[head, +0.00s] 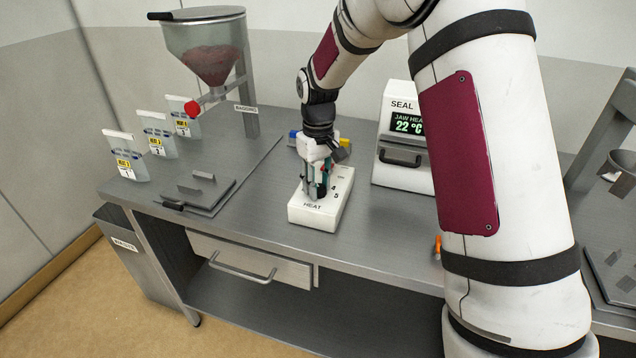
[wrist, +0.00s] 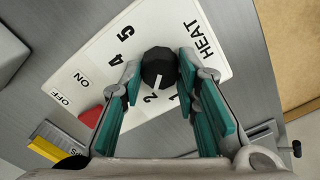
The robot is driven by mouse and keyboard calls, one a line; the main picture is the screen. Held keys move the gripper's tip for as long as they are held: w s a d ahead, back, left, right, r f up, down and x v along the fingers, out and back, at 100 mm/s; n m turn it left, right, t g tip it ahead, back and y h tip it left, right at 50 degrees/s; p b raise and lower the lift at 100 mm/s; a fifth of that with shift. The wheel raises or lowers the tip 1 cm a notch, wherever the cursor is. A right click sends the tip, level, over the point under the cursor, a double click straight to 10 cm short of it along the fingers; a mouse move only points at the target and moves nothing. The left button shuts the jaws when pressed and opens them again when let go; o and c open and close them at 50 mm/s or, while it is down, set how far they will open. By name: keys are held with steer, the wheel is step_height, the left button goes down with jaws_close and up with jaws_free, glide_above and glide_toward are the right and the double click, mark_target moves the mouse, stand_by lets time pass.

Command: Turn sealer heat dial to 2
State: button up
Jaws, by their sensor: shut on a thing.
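The white heat control box (head: 312,215) sits on the steel bench in the head view, marked HEAT; it also fills the middle of the wrist view (wrist: 205,60). Its round black dial (wrist: 159,62) shows in the wrist view, with a white pointer line aimed at about the 2. The numbers 1, 2, 4 and 5 are visible; the 3 is hidden by a finger. My gripper (wrist: 160,68) is shut on the dial, one teal-padded finger on each side.
The sealer (head: 402,150) stands behind and right, its display reading jaw heat 22 °C. The box also carries ON/OFF marks and a red switch (wrist: 90,115). A hopper (head: 208,55), several labelled bags (head: 157,135) and a flat plate (head: 200,190) are left. The bench front-left of the box is clear.

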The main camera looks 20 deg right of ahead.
steer(key=o, duration=1.2)
steer(key=shift+c, duration=0.2)
steer(key=shift+r, duration=0.15)
step_height(320, 180, up, 12)
